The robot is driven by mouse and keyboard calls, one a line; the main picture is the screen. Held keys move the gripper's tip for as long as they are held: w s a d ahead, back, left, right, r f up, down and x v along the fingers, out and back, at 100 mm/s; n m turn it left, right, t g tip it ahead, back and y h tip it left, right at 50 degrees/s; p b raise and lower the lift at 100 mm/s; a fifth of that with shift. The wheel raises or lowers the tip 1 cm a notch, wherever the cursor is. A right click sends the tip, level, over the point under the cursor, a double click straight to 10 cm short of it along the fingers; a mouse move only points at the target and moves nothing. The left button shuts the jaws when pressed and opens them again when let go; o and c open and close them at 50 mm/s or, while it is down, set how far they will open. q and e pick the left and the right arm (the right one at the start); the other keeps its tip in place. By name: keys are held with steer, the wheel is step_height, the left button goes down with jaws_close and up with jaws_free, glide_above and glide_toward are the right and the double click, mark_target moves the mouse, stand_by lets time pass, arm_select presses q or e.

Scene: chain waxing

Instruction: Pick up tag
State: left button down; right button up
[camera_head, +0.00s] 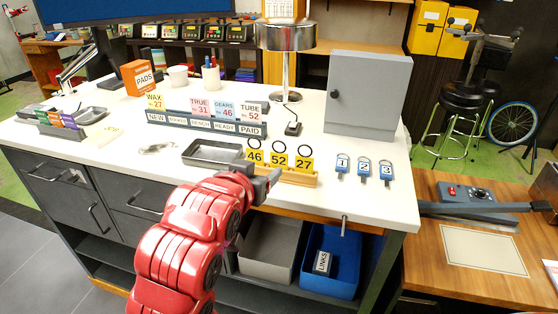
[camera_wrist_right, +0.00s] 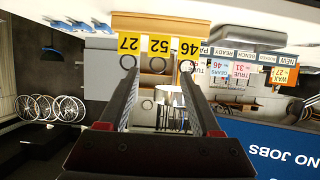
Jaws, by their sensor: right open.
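Three yellow tags with black rings stand in a row in a wooden holder (camera_head: 304,179) at the front of the white bench: tag 46 (camera_head: 255,156), tag 52 (camera_head: 279,161) and tag 27 (camera_head: 304,164). The right wrist view is upside down and shows tag 46 (camera_wrist_right: 188,47), tag 52 (camera_wrist_right: 158,45) and tag 27 (camera_wrist_right: 129,43). My right gripper (camera_head: 269,180) is open and empty at the holder's left end in the head view. Its fingers (camera_wrist_right: 160,78) reach toward the tags; contact cannot be told. My left gripper is out of view.
A grey metal tray (camera_head: 212,154) lies just left of the holder. Blue tags 1 (camera_head: 342,165), 2 (camera_head: 364,168) and 3 (camera_head: 386,170) lie to the right. Behind stand a sign rack (camera_head: 207,124), a lamp (camera_head: 286,38) and a grey cabinet (camera_head: 369,95).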

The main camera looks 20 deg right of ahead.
steer(key=p, duration=0.2)
glide_toward(279, 155)
steer(key=x, duration=0.5)
steer(key=shift+a+f, duration=0.2)
steer(key=shift+f, duration=0.05)
steer(key=shift+w+d+p, duration=0.3)
steer(key=shift+w+d, duration=0.05)
steer(key=p+x, duration=0.1)
steer(key=x, duration=0.2)
steer(key=shift+w+d+f+p, duration=0.15)
steer(key=shift+d+p, duration=0.1)
steer(key=shift+p, duration=0.05)
steer(key=shift+w+d+f, duration=0.15)
steer(key=shift+w+f, duration=0.05)
steer(key=shift+w, duration=0.15)
steer(key=c, duration=1)
steer(key=shift+o, duration=0.2)
steer(key=shift+r, duration=0.1)
